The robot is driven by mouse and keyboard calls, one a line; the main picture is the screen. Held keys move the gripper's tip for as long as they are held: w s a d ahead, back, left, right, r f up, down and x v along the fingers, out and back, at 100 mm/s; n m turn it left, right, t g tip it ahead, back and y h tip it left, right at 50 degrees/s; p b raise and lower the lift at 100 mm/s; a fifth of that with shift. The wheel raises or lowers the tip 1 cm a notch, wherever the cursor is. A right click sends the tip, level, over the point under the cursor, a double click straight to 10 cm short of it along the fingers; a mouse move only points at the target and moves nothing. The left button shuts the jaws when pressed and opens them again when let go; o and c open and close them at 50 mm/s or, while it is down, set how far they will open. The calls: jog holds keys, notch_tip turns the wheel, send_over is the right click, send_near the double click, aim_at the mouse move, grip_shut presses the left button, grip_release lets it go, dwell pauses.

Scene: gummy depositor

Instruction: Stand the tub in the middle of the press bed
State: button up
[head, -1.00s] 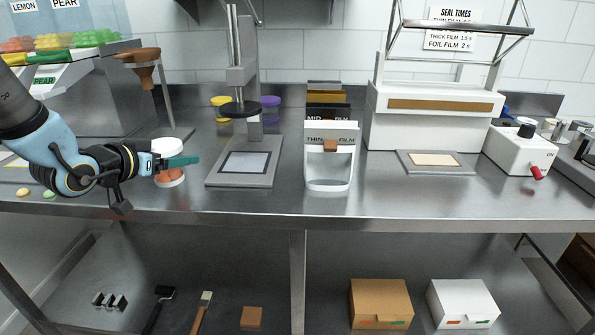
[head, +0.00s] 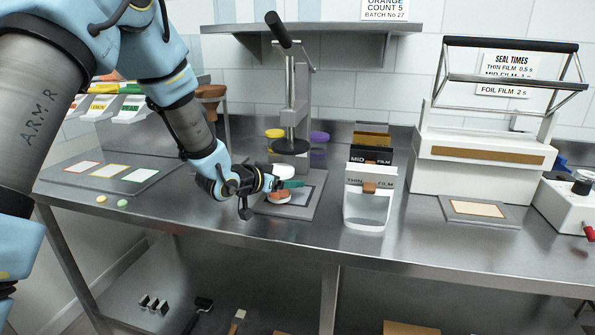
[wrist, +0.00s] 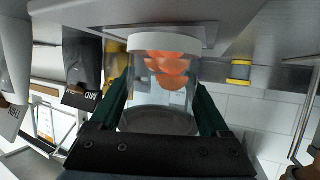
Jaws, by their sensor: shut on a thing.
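The tub (head: 279,197) is clear with white ends and orange gummies at its lower end. In the wrist view, which is upside down, the tub (wrist: 160,95) stands between my fingers with its white end overlapping a grey plate. My gripper (head: 289,184) is shut around the tub's side, with a green finger across its front. The press bed (head: 308,210) is a grey plate with a pale pad, under the dark round press head (head: 291,146). The tub is upright over the bed's left-front part in the head view. I cannot tell whether it touches the bed.
The film holder (head: 368,208) stands to the right of the press, with the sealer (head: 480,165) beyond it. Gummies (head: 122,203) lie near the left front edge. The counter in front of the holder is clear.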

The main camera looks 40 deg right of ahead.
jog(key=d, duration=0.1)
jog(key=d+p, duration=0.1)
jog(key=d, duration=0.3)
jog(key=shift+w+r, duration=0.1)
jog(key=shift+w, duration=0.3)
jog(key=shift+p, duration=0.5)
jog(key=shift+f, duration=0.25)
jog(key=shift+f, duration=0.25)
jog(key=shift+f, duration=0.15)
jog(key=o, duration=1.2)
